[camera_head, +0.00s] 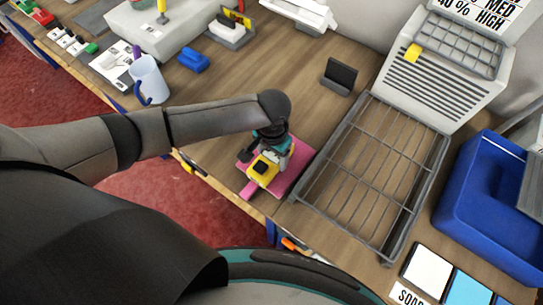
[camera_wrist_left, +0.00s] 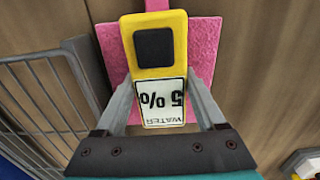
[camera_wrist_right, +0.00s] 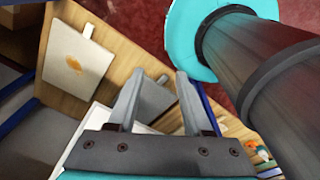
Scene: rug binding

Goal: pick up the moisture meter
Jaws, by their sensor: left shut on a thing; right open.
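The moisture meter (camera_head: 262,170) is yellow with a black square and lies over a pink mat (camera_head: 294,168) at the table's front edge. In the left wrist view the meter (camera_wrist_left: 158,72) has a white label reading "WATER 5%", upside down. My left gripper (camera_wrist_left: 160,98) is shut on the meter, one finger on each side of the label part. In the head view my left gripper (camera_head: 268,150) reaches down over it; whether the meter touches the mat cannot be told. My right gripper (camera_wrist_right: 158,82) is open and empty; it is not seen in the head view.
A grey wire rack (camera_head: 348,185) lies just right of the mat. Behind it stand a white dehumidifier (camera_head: 440,75) and a small black stand (camera_head: 340,76). A blue bin (camera_head: 480,205) is at the right. A mug (camera_head: 150,80) and a blue object (camera_head: 194,61) are at the left.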

